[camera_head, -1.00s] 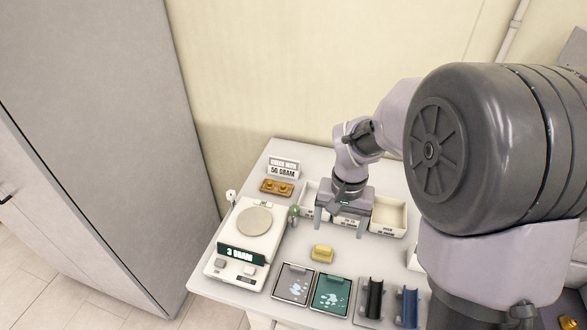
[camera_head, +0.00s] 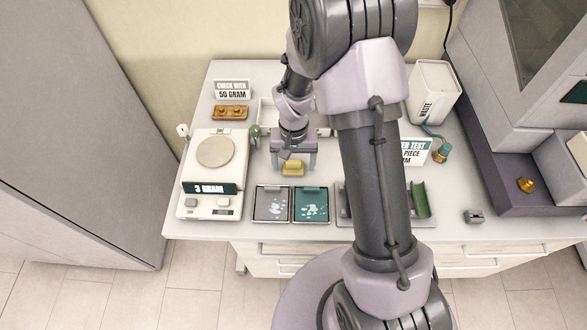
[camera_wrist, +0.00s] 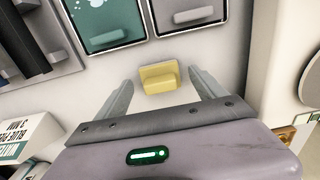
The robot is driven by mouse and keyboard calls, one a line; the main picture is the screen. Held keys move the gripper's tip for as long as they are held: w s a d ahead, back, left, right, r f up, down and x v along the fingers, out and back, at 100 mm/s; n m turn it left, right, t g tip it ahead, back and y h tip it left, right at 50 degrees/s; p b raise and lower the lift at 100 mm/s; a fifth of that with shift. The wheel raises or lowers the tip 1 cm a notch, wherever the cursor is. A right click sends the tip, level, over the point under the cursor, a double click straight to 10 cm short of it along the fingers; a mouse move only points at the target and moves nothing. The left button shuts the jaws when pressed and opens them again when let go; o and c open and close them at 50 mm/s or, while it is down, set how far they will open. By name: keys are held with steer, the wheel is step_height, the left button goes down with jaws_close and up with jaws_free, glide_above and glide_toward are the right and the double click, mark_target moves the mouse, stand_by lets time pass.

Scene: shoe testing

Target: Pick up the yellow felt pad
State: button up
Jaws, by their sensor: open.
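The yellow felt pad (camera_head: 292,168) lies on the white table just behind the two framed panels. It has a raised grip on top. In the wrist view the pad (camera_wrist: 158,78) sits between and just beyond the tips of my open gripper (camera_wrist: 161,82), with a finger to each side. In the head view my gripper (camera_head: 293,165) is over the pad, close behind it. I cannot tell the exact height of the fingers above the table.
A scale (camera_head: 210,175) stands to the left, with a small green object (camera_head: 255,132) near it. A grey framed panel (camera_head: 271,205) and a teal one (camera_head: 311,205) lie in front of the pad. A white box (camera_head: 433,92) stands at the back right. My arm hides part of the table.

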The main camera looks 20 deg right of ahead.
mark_target(294, 162)
steer(key=shift+f, duration=0.35)
steer(key=shift+r, duration=0.1)
steer(key=c, duration=1.4)
step_height(294, 162, up, 10)
steer(key=p, duration=0.2)
steer(key=shift+p, duration=0.4)
steer(key=shift+c, duration=0.2)
